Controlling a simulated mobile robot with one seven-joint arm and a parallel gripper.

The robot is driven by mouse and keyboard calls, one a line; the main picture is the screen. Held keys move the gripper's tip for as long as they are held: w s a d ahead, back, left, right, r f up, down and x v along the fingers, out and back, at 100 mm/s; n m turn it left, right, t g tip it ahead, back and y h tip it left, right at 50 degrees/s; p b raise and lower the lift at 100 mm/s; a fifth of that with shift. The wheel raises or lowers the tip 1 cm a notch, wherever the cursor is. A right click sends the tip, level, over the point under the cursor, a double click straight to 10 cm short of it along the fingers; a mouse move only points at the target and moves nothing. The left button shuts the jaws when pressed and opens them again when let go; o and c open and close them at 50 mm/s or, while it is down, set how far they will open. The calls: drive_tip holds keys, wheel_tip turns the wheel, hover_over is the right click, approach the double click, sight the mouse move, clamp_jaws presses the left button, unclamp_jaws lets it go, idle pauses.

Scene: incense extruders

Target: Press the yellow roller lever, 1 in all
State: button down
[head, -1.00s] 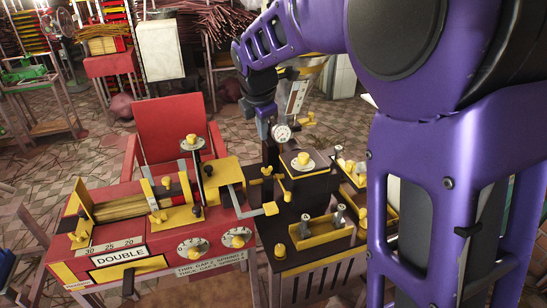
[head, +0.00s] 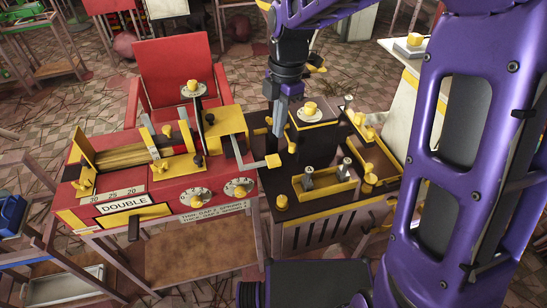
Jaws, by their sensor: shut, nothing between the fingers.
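A red bench machine (head: 70,220) stands at the left with a "DOUBLE" label. A bent lever (head: 240,156) runs from its right side and ends in a yellow block (head: 273,160); I take this for the yellow roller lever, though no roller can be made out. My gripper (head: 280,133) points down, with its narrow grey fingers shut and empty. In the picture its tips are just above and slightly right of the yellow block. A gap shows between them; their depth apart is hard to tell.
A round plate on a post (head: 194,90) rises left of my gripper. A red chair (head: 170,75) stands behind. My purple arm covers the right side.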

sight(275, 158)
drive_tip(key=shift+s+a+f+b, duration=0.1)
drive_tip(key=shift+a+f+b, duration=0.05)
drive_tip(key=shift+f+b, duration=1.5)
drive_tip(key=shift+s+a+f+b, duration=0.1)
drive_tip(key=shift+f+b, duration=1.3)
drive_tip(key=shift+f, duration=0.4)
